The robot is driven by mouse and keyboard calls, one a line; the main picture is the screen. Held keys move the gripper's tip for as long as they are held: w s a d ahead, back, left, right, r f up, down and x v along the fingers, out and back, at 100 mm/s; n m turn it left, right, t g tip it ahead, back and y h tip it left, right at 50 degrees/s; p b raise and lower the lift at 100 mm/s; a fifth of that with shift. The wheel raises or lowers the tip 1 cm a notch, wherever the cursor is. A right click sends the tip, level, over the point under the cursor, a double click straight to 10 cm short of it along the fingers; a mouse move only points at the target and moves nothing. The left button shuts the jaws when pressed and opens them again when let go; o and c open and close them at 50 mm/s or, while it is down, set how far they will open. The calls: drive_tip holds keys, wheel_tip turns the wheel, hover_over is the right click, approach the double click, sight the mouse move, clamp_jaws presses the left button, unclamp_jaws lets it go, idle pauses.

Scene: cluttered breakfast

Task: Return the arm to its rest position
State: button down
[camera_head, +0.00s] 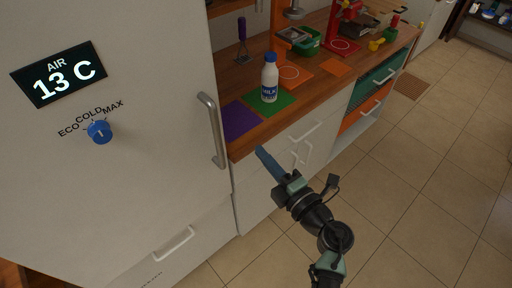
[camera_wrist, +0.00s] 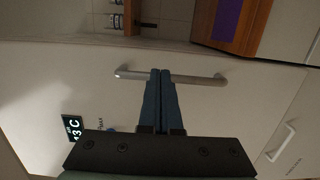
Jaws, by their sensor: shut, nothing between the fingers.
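My gripper (camera_head: 262,155) is shut and empty, held in the air in front of the counter's near end, to the right of the fridge handle in the head view. In the wrist view my gripper (camera_wrist: 160,73) shows its two blue fingers together, with the fridge handle (camera_wrist: 190,77) crossing behind the tips; I cannot tell the gap between them. My arm reaches up from the lower right of the head view, bent at the wrist.
The closed white fridge (camera_head: 120,190) fills the left, with its handle (camera_head: 213,130) close to my gripper. A milk bottle (camera_head: 269,80) stands upright on a green mat (camera_head: 284,100) beside a purple mat (camera_head: 240,121). Tiled floor (camera_head: 430,180) at the right is clear.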

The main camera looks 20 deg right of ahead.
drive_tip(key=shift+w+a+f, duration=0.1)
idle(0.3)
wheel_tip(320, 180, up, 35)
drive_tip(key=a+m+t+h, duration=0.1)
drive_tip(key=m+t+h, duration=0.5)
drive_tip(key=m+t, duration=0.25)
drive_tip(key=s+a+r+m+h, duration=0.3)
drive_tip(key=r+m, duration=0.3)
drive_tip(key=r, duration=0.1)
drive_tip(key=s+a+r+m+h, duration=0.3)
drive_tip(key=r+m, duration=0.3)
drive_tip(key=s+a+r+t+y, duration=0.1)
drive_tip(key=s+a+r+y, duration=0.3)
drive_tip(key=a+y, duration=0.4)
drive_tip(key=shift+s+a+r, duration=0.3)
drive_tip(key=shift+a+r, duration=0.15)
drive_tip(key=shift+a, duration=0.3)
